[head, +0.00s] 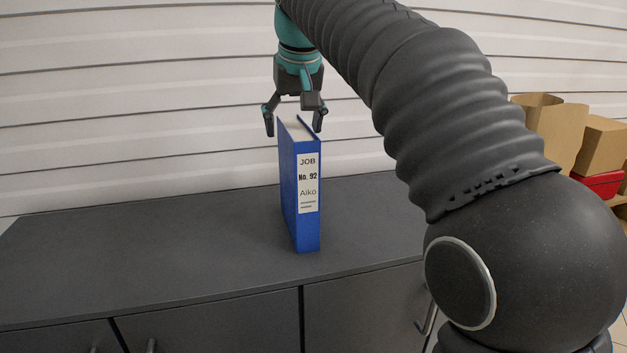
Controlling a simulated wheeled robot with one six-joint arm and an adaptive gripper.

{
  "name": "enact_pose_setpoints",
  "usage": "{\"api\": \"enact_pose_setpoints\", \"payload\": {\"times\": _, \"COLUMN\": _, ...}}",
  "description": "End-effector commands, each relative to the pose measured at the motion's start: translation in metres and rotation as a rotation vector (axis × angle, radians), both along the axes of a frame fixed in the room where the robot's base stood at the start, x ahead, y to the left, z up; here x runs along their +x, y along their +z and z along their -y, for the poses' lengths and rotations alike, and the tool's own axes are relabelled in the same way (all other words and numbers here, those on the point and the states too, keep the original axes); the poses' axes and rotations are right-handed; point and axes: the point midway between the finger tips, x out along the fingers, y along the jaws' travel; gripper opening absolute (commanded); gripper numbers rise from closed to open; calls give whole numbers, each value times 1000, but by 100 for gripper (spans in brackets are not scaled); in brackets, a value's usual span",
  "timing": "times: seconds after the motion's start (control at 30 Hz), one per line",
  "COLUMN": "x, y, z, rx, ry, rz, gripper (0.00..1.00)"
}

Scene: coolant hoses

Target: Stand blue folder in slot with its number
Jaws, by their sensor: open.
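The blue folder (308,229) stands upright on the dark grey cabinet top (140,250), spine facing me. Its white label (308,183) reads "JOB No. 92 Aiko". My gripper (293,131) is above the folder, pointing down, with its fingers spread open. One finger shows to the left of the folder's top and the other to the right. I see no clear contact between fingers and folder, and I cannot tell how deep they reach around it. No numbered slot shows in this view.
The cabinet top around the folder is clear. A pale slatted wall (130,110) rises behind it. Cardboard boxes (602,146) and a red box (600,184) sit on a shelf at the right. My arm hides the cabinet's right part. Cabinet doors with handles face the front.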

Motion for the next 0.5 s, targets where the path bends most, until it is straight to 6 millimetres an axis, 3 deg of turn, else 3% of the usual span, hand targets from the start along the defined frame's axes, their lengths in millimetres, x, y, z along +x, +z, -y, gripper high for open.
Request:
{"api": "enact_pose_setpoints", "payload": {"times": 0.23, "x": 4, "y": -15, "z": 1, "rx": 0, "ry": -3, "rz": -1, "gripper": 76}}
{"api": "enact_pose_setpoints", "payload": {"times": 0.5, "x": 13, "y": -50, "z": -1, "rx": -1, "ry": -2, "rz": -2, "gripper": 76}}
